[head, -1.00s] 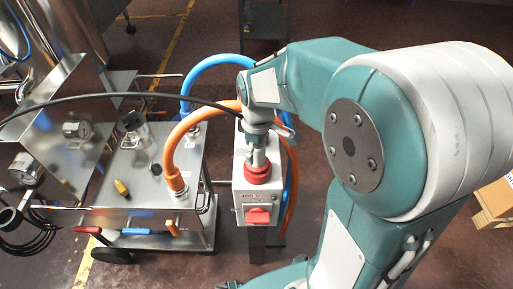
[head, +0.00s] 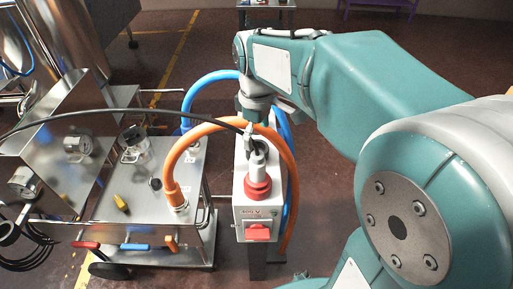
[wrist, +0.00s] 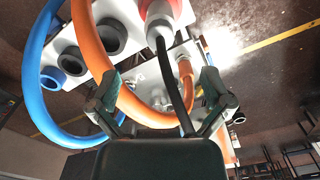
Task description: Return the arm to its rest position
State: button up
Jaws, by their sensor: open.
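My gripper (head: 250,128) is just above and behind the grey plug (head: 258,165) in the head view. The plug is seated in a red collar (head: 257,190) on top of a grey switch box (head: 258,213). In the wrist view my gripper (wrist: 162,92) has its fingers spread wide. The plug (wrist: 160,28) shows beyond them at the top, clear of the fingers. Its black cable (wrist: 176,85) runs down between the fingers, and I cannot tell whether it touches them. The arm reaches in from the right, bent at the elbow.
Orange hose (head: 290,180) and blue hose (head: 205,80) arch close around the box and gripper. A steel cart (head: 145,200) with gauges stands at left. A dark stand is behind. Open floor (head: 335,160) lies right of the box.

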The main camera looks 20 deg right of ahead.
jog(key=shift+r, duration=0.55)
jog(key=shift+s, duration=0.15)
jog(key=s+m+t, duration=0.5)
jog(key=s+m, duration=0.4)
jog(key=s, duration=0.5)
jog(key=shift+t, duration=0.3)
jog(key=shift+f, duration=0.1)
